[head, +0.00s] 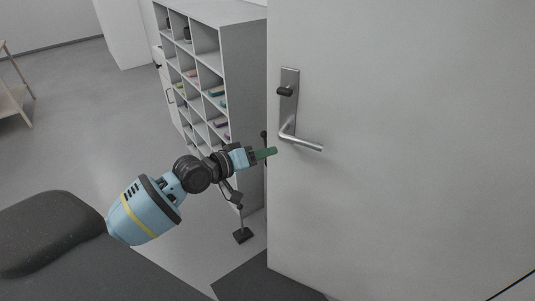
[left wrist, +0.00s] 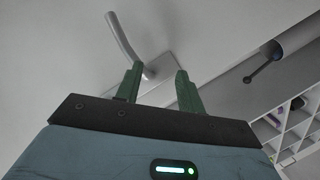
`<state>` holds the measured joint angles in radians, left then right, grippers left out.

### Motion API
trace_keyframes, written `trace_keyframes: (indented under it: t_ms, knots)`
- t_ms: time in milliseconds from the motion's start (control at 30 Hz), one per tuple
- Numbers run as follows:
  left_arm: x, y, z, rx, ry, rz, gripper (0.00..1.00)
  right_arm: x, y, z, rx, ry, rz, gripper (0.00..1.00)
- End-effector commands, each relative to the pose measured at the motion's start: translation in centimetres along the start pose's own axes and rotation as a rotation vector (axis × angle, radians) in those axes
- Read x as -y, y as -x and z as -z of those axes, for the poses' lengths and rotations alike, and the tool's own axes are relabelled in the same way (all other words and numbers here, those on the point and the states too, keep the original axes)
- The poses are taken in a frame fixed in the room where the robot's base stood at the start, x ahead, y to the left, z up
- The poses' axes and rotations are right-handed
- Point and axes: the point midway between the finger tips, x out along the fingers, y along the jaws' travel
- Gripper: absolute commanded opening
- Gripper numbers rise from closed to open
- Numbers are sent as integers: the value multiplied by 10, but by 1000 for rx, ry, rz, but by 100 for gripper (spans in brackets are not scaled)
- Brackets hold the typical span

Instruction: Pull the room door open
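The pale grey door (head: 420,120) fills the right of the head view. Its metal lever handle (head: 302,141) sits below a dark lock knob (head: 286,91) on a metal plate, near the door's left edge. My left gripper (head: 272,153) is just left of and slightly below the lever's pivot, with green fingertips toward the door. In the left wrist view the two green fingers (left wrist: 159,74) are apart. The lever (left wrist: 123,37) shows beyond them, and its pivot end lies between the fingertips as seen. I cannot tell whether they touch it. My right gripper is out of view.
A grey shelf unit (head: 245,75) with several small items stands just left of the door edge. A dark mat (head: 262,280) lies at the door's foot. A wooden stand (head: 14,98) is far left. The floor (head: 95,135) between is clear.

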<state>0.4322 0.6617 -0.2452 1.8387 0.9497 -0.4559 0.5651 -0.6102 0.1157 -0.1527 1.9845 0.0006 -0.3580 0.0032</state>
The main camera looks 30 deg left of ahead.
Motion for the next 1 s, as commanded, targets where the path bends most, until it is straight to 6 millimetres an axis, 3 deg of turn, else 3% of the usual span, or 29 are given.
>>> trace_keyframes:
  t_ms: [433, 1000]
  knots:
    - [6, 24, 6, 0, -1, 0, 38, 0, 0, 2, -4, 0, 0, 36]
    - [6, 26, 7, 0, 0, -1, 38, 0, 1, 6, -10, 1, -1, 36]
